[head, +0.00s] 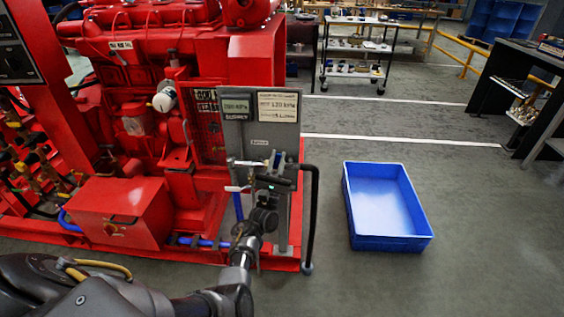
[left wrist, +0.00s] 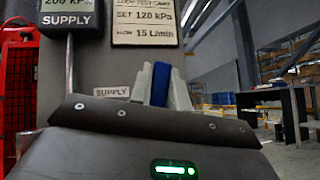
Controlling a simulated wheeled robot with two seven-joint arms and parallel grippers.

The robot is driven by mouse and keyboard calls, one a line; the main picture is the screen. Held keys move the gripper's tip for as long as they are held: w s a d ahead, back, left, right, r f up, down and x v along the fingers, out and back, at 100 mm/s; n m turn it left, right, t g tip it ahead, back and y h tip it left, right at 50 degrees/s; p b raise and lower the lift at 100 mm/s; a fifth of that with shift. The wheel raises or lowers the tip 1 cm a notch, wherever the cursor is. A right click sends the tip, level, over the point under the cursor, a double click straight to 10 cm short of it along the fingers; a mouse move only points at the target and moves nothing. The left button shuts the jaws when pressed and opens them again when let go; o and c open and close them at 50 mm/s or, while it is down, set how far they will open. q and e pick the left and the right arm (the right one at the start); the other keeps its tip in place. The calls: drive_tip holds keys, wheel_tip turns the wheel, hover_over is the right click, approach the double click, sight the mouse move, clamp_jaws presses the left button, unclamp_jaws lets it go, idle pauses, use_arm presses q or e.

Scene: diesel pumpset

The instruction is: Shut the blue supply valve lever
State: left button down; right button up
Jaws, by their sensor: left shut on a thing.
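The blue supply valve lever (left wrist: 161,84) stands upright in front of the grey panel in the left wrist view, beside a small SUPPLY label (left wrist: 112,91). My left gripper (head: 274,163) has reached the front of the panel (head: 258,130) in the head view. Its two pale fingers are shut on the blue lever, one on each side. In the left wrist view the gripper's dark body hides the valve below the lever. My right gripper does not show in either view.
The red diesel pumpset (head: 150,100) fills the left. A shelf cart (head: 357,70) stands behind.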

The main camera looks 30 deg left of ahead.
use_arm(q)
drive_tip(key=shift+s+a+n+g+y, duration=0.1)
drive_tip(key=shift+a+n+g+y, duration=0.15)
drive_tip(key=shift+n+y, duration=0.8)
drive_tip(key=shift+s+a+n+g+y, duration=0.1)
drive_tip(key=shift+a+n+g+y, duration=0.15)
drive_tip(key=shift+n+y, duration=0.75)
drive_tip(key=shift+r+n, duration=0.1)
drive_tip(key=shift+n, duration=0.15)
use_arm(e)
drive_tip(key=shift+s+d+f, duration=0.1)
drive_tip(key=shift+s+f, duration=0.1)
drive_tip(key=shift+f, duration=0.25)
use_arm(q)
drive_tip(key=shift+a+n+y, duration=0.1)
drive_tip(key=shift+n+y, duration=0.2)
drive_tip(key=shift+y, duration=0.15)
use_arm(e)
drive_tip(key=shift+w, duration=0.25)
use_arm(q)
drive_tip(key=c, duration=1.3)
unclamp_jaws()
drive_tip(key=shift+h, duration=0.3)
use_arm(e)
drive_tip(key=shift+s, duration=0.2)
use_arm(q)
drive_tip(key=shift+s, duration=0.1)
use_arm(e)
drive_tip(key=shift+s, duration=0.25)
